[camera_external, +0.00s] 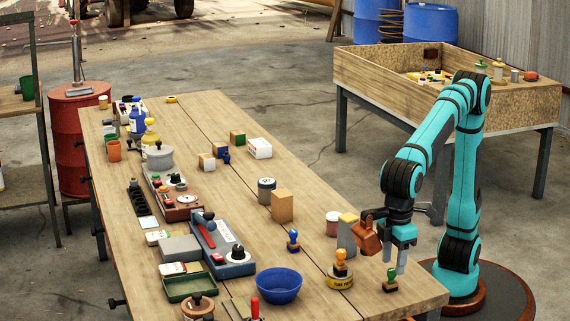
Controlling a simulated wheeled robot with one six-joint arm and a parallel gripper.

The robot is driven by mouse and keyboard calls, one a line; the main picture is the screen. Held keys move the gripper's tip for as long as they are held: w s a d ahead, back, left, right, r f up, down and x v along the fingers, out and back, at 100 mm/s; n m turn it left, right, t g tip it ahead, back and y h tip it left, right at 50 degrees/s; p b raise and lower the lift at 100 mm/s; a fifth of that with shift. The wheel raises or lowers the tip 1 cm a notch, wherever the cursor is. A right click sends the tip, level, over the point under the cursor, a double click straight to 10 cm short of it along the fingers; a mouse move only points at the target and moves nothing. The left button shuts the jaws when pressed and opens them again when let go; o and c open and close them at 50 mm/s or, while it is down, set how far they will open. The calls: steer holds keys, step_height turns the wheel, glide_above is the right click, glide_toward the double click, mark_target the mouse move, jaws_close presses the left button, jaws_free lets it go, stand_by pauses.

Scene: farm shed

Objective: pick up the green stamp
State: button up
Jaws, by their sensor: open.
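The green stamp (390,282) stands upright near the right front corner of the wooden table (330,295). It has a dark green knob and a brown base. My gripper (394,264) points down just above and beside it, with its grey fingers apart. Nothing shows between the fingers. The fingertips are close to the stamp's top; I cannot tell whether they touch it.
A blue stamp (293,241) and blue bowl (278,286) are farther left. The table's right edge is close.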

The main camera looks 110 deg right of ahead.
mark_target(393, 270)
steer(key=shift+a+f, duration=0.1)
steer(key=shift+f, duration=2.7)
steer(key=shift+c, duration=0.2)
steer(key=c, duration=1)
